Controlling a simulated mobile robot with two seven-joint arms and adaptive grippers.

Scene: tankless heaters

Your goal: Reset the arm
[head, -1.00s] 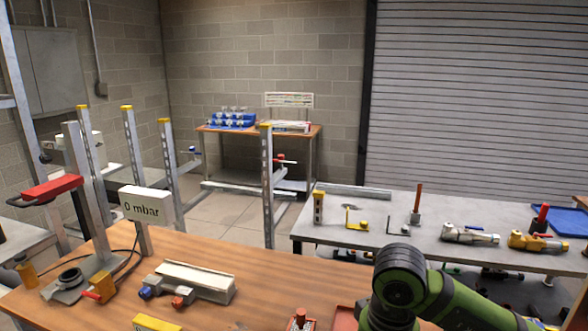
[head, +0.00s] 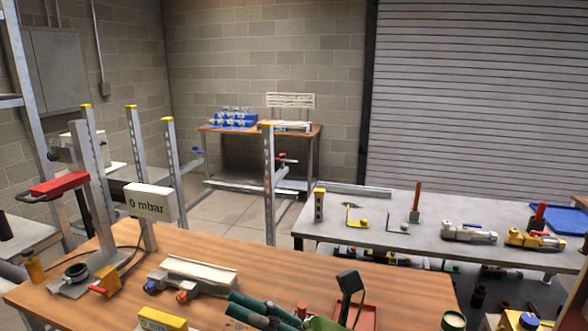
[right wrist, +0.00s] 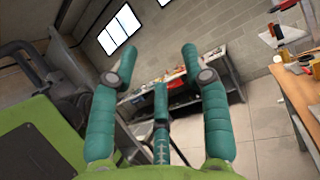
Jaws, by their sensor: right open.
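My right gripper (head: 236,304) shows at the bottom middle of the head view, low over the front of the wooden table (head: 330,268). Its teal fingers point left and part of its green body is cut off by the lower edge. In the right wrist view the right gripper (right wrist: 158,56) is open, with its padded fingers spread and nothing between them. Beyond the fingers lie a far bench and the floor. My left gripper is in neither view.
A "0 mbar" display (head: 148,203), a grey clamp stand (head: 95,270) and a white-topped fixture (head: 200,273) stand on the table's left. A red tray (head: 367,317) lies beside my right gripper. A grey bench (head: 400,215) with valves is behind. Upright metal posts rise at the table's back.

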